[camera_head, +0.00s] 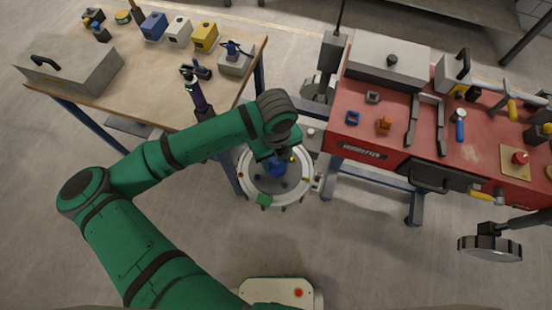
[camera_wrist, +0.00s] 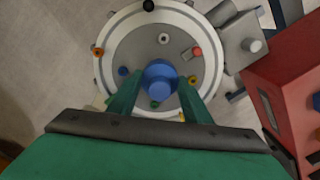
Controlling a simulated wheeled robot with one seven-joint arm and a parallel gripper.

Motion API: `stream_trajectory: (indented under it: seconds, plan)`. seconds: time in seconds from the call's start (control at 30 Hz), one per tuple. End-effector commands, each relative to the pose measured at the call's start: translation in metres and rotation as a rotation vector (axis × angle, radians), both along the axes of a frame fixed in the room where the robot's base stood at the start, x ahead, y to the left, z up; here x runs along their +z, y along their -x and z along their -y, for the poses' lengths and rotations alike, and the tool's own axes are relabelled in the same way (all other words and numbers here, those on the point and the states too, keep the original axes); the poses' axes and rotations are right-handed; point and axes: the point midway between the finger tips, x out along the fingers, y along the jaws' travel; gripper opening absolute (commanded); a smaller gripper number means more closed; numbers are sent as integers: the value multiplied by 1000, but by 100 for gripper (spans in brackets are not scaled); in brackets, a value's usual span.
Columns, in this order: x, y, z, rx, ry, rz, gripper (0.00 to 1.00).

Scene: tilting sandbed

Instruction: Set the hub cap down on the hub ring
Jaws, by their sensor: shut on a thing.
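The hub cap (camera_wrist: 160,74) is a blue round piece between the two green fingers of my gripper (camera_wrist: 158,84) in the wrist view. My gripper (camera_head: 279,158) is shut on it. The cap also shows as blue (camera_head: 277,169) below the fingers in the head view. Both are over the middle of a round grey bed with a white rim (camera_wrist: 108,75). I cannot make out the hub ring for sure; the cap and fingers cover the bed's middle. I cannot tell whether the cap touches anything below.
Small coloured pieces lie around the bed, including a red one (camera_wrist: 197,50), a grey ring (camera_wrist: 164,38) and a green block (camera_head: 263,200) at the rim. A red workbench (camera_head: 370,140) stands close on the right, a wooden table (camera_head: 135,75) on the left.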

Motion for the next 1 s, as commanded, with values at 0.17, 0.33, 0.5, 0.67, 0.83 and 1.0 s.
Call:
stream_trajectory:
  seconds: [0.17,0.33,0.5,0.67,0.83,1.0]
  plan:
    - [0,0,0,1,0,0,21]
    - [0,0,-1,2,0,0,66]
    - [0,0,-3,7,0,0,66]
    - [0,0,-3,7,0,0,85]
    - [0,0,-4,8,0,0,85]
    - [5,0,-3,6,0,1,85]
